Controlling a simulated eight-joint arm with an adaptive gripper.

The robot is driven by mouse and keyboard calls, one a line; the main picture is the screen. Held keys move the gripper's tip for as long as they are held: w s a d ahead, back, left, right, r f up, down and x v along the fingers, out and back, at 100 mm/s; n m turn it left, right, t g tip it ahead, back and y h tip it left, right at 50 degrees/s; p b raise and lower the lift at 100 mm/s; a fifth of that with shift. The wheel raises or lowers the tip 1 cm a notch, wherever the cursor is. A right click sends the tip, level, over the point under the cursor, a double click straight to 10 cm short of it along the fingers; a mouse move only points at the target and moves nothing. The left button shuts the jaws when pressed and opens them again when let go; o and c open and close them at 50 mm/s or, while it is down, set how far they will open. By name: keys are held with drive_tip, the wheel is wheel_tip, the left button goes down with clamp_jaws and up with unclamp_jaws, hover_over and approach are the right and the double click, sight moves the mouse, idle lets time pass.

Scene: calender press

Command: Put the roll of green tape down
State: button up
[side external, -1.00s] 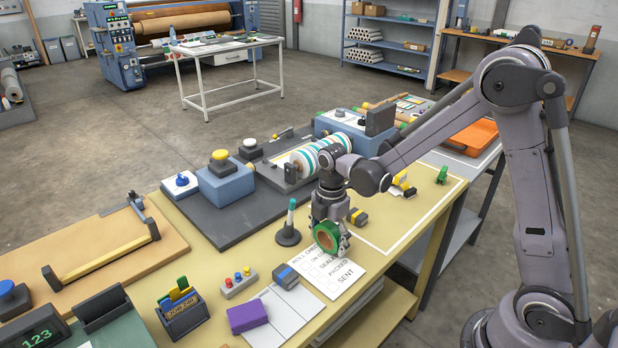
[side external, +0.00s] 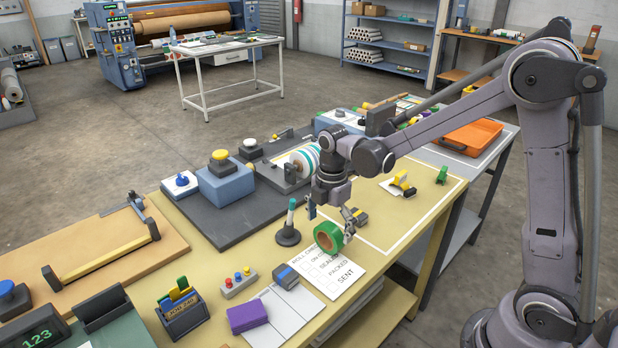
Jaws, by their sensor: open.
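The roll of green tape (side external: 329,237) stands on its edge at the top of a white printed checklist sheet (side external: 345,279) on the yellow work table (side external: 222,323). Its brown core faces the camera. My gripper (side external: 333,212) is open, pointing down just above and behind the roll. One finger shows to the left and the other to the right, close beside the roll's upper right. I cannot tell whether that finger touches the roll.
A marker in a black stand (side external: 289,228) is just left of my gripper. A purple block (side external: 247,318), a button box (side external: 238,284) and a pen holder (side external: 183,312) are at the front. A white-outlined area (side external: 405,228) to the right is mostly clear.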

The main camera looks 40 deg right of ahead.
wheel_tip(320, 180, up, 7)
drive_tip(key=shift+r, duration=0.2)
drive_tip(key=shift+s+r, duration=0.2)
drive_tip(key=shift+r, duration=0.2)
drive_tip(key=s+a+r+m+t, duration=0.1)
drive_tip(key=s+r+m+t, duration=0.1)
drive_tip(key=s+m+t, duration=0.5)
drive_tip(key=s+m, duration=0.5)
drive_tip(key=m, duration=0.6)
drive_tip(key=shift+s+r, duration=0.15)
drive_tip(key=shift+r, duration=0.05)
drive_tip(key=shift+o, duration=0.4)
